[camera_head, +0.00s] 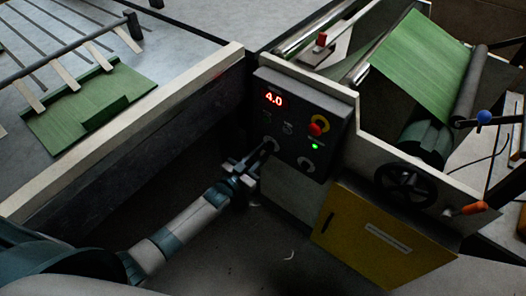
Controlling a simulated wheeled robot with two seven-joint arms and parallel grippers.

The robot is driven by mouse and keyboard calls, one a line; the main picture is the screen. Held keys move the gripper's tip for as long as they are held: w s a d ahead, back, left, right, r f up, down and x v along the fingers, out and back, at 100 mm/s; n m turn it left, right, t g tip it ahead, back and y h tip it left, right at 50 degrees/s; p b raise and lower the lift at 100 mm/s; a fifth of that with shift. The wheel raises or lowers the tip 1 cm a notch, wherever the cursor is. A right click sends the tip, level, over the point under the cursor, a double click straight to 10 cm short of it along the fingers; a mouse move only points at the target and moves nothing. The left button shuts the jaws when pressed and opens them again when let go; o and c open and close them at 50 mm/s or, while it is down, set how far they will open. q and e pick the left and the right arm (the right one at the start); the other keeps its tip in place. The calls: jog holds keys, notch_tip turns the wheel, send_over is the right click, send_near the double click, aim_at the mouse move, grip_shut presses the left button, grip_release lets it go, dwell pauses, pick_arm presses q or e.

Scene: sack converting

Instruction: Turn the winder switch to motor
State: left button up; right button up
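The dark control panel (288,97) is on the front of the machine, with a red display reading 4.0, a red knob on yellow (318,126) and a lit green light. A pale round knob (307,164) is at its lower right. My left gripper (268,148) reaches the panel's lower left, where its fingertips are at another pale round knob (271,143). The fingers partly hide that knob, so I cannot tell its setting or whether they grip it. The panel labels are too small to read. My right gripper is out of view.
A yellow cabinet door (375,238) is below right of the panel. A black handwheel (405,184), an orange handle (466,209) and a blue ball knob (484,117) are to the right. Green sheet (425,65) runs over the rollers. A table with green sacking (85,105) is at left.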

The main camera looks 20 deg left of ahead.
pick_arm(q)
grip_shut()
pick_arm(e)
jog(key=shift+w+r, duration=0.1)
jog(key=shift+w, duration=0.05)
pick_arm(q)
jog(key=shift+m, duration=0.3)
jog(key=m, duration=0.5)
jog(key=shift+f, duration=0.15)
jog(key=m, duration=0.2)
jog(key=shift+d+m+b, duration=0.1)
jog(key=shift+m+b, duration=0.2)
jog(key=shift+b, duration=0.1)
jog(key=shift+m, duration=0.3)
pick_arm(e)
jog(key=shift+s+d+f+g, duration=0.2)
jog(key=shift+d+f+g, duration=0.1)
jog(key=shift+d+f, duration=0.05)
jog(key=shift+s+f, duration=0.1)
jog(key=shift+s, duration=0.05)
pick_arm(q)
jog(key=shift+o, duration=2)
grip_release()
